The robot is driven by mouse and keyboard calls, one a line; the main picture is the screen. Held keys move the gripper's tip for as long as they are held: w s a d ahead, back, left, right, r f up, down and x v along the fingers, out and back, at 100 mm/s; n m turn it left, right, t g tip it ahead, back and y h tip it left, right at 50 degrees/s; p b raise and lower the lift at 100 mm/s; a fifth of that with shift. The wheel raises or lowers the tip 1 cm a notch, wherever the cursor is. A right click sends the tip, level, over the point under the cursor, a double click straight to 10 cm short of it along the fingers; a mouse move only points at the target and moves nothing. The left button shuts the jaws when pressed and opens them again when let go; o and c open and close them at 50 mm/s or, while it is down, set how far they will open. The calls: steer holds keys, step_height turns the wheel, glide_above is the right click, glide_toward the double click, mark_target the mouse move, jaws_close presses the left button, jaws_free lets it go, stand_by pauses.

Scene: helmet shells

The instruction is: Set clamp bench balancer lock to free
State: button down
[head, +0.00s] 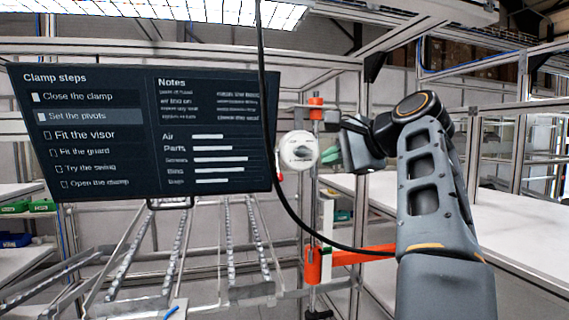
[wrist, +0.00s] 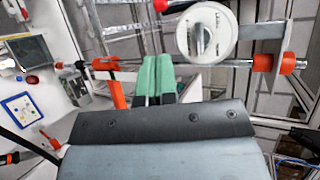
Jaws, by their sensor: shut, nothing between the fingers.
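The balancer (head: 298,150) is a round white housing in the middle of the head view, just left of my gripper (head: 328,157). It also shows at the top of the wrist view (wrist: 226,42), with a raised grey lock knob (wrist: 202,36) on its face. The knob's bar runs roughly up and down in the wrist view. My gripper's green fingers (wrist: 157,64) are together and empty, beside the housing and apart from the knob. I cannot read the lock markings.
A dark screen (head: 140,125) fills the left of the head view. A black cable (head: 285,205) hangs past the balancer. An orange clamp arm (head: 350,257) lies below it on a post. A white bench (head: 520,210) extends at right.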

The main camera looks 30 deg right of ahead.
mark_target(281, 177)
steer(key=p+x, duration=0.1)
steer(key=x, duration=1.2)
steer(key=shift+w+a+f, duration=0.1)
steer(key=shift+w+a, duration=0.05)
